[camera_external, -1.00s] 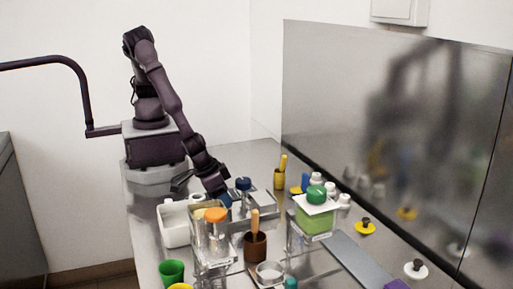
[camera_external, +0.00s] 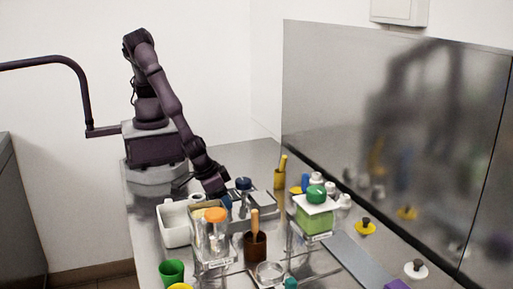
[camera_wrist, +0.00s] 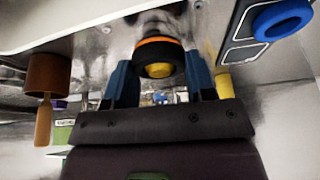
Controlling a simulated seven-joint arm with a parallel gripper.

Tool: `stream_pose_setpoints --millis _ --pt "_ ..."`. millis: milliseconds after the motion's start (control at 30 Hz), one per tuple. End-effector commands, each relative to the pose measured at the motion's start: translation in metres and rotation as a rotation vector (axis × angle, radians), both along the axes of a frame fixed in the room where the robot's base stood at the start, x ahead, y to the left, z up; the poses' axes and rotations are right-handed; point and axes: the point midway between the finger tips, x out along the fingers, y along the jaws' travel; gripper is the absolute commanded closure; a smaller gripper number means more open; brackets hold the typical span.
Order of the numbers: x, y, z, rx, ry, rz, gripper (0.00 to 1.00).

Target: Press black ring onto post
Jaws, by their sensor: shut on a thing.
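My gripper (camera_wrist: 160,82) has its blue fingers on either side of a black ring (camera_wrist: 158,52) and is shut on it. A round yellow end (camera_wrist: 158,70) shows at the middle of the ring, and an orange band (camera_wrist: 158,41) lies just beyond it. I cannot tell how far the ring sits around the post, as the ring hides the shaft. In the external view my gripper (camera_external: 224,200) is low behind the clear container with the orange lid, and the ring cannot be made out there.
A blue ring (camera_wrist: 283,18) lies on an outlined panel. Near my gripper stand a white tub (camera_external: 173,228), an orange-lidded clear container (camera_external: 214,245), a brown cup with a wooden handle (camera_external: 255,246) and a green-knobbed container (camera_external: 315,218). A green cup (camera_external: 172,272) stands in front.

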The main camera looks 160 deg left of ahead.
Motion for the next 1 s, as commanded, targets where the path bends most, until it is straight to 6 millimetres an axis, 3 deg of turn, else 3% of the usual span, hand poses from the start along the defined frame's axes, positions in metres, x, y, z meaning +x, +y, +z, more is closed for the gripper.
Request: stream_pose_setpoints --millis 367,400,500,700,800,1000 --pt "0.0003 -0.0001 -0.001 0.0 -0.001 0.0 0.73" --pt "0.0003 -0.0001 -0.0009 0.0 -0.001 0.0 0.43" --pt "0.0002 -0.0001 -0.0009 0.0 -0.001 0.0 0.2" --pt "0.0002 -0.0001 -0.0009 0.0 -0.001 0.0 0.2" --pt "0.0001 0.0 -0.001 0.0 0.0 0.0 0.0" --pt "0.0002 -0.0001 -0.0007 0.0 -0.001 0.0 0.0"
